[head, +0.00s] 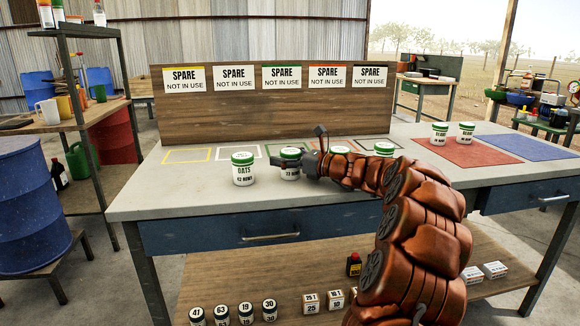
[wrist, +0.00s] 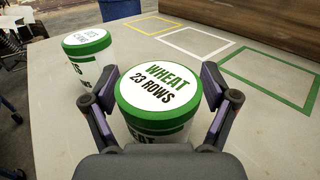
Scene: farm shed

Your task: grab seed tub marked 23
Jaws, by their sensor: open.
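The seed tub marked WHEAT 23 ROWS (wrist: 158,95) is white with a green-rimmed lid and stands upright on the bench. In the wrist view it sits between the two open fingers of my gripper (wrist: 160,103); I cannot tell whether either finger touches it. In the head view the same tub (head: 290,172) is partly hidden by my gripper (head: 303,164), which reaches in from the right. A similar tub marked OATS (head: 243,170) stands just left of it and also shows in the wrist view (wrist: 92,65).
Two more green-lidded tubs (head: 340,150) (head: 384,149) stand to the right, partly behind my arm. Two others (head: 439,134) (head: 466,133) stand by the red mat (head: 470,153). A blue mat (head: 532,148) is empty. Coloured outlines (head: 187,156) lie before the wooden backboard (head: 270,115).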

